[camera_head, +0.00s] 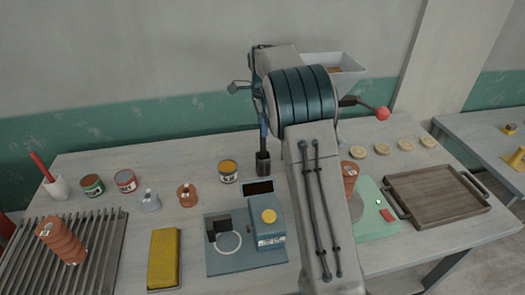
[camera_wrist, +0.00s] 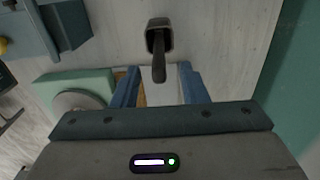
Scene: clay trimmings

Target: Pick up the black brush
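The black brush (camera_wrist: 159,70) stands in a small dark square holder (camera_wrist: 160,22), its handle pointing toward the wrist camera. In the head view the dark handle (camera_head: 263,140) rises from the holder (camera_head: 262,168) at the back of the table, beside my arm. My gripper (camera_wrist: 158,76) has its two blue fingers spread wide in the wrist view. The handle's end appears between them, with clear gaps on both sides. The fingers hold nothing. In the head view my arm hides most of the gripper. The brush's lower end is hidden in the holder.
A blue-grey device with a yellow knob (camera_head: 269,216) stands in front of the holder. A paint can (camera_head: 228,172) is to its left. A green scale (camera_head: 374,224) and a wooden tray (camera_head: 436,198) are to the right. The wall is close behind.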

